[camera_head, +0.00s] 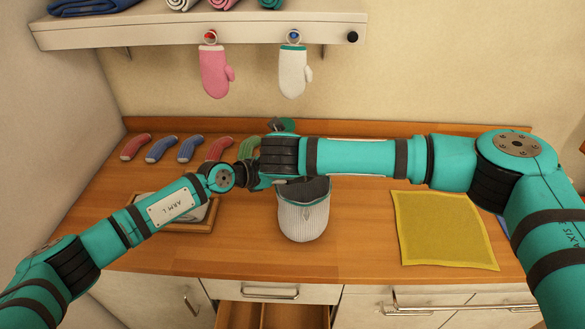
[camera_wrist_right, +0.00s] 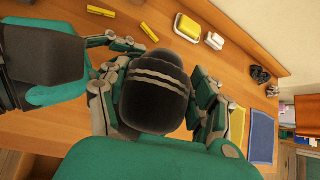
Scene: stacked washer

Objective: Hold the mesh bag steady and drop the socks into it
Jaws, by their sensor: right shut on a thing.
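The mesh bag (camera_head: 303,220), pale and striped with a dark mouth, stands on the wooden counter. Several socks lie in a row behind it to the left: a red one (camera_head: 135,147), blue ones (camera_head: 160,149), another red one (camera_head: 218,148) and a green one (camera_head: 247,147), partly covered by my arms. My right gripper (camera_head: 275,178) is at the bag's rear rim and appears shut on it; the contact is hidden. My left gripper (camera_head: 246,175) is beside it, left of the bag, its fingers too small and overlapped to read.
A wooden tray (camera_head: 172,227) lies left of the bag, partly under my left arm. A yellow cloth (camera_head: 440,228) lies to the right. An open drawer (camera_head: 275,316) is below the counter edge. Pink (camera_head: 214,72) and white (camera_head: 293,75) mitts hang from the shelf.

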